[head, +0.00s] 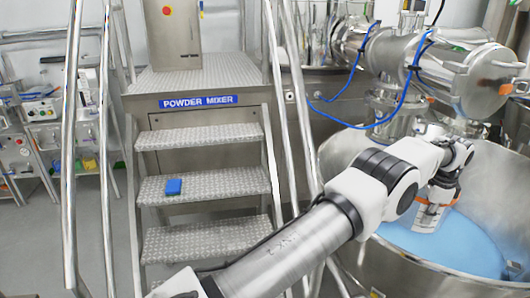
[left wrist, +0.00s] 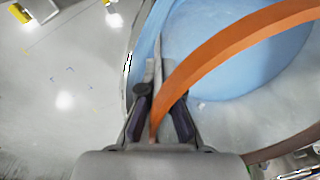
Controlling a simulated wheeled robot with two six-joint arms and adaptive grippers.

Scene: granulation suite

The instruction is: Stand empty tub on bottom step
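The tub's contents cannot be told for certain. The bottom step (head: 205,242) is a bare metal tread, partly hidden by my left arm. My right gripper is out of view.
Steel handrails (head: 285,120) flank the stairs. The steel bowl (head: 345,160) with light-blue powder (head: 460,240) stands right, under pipework (head: 450,75). Shelves with equipment (head: 45,108) stand left.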

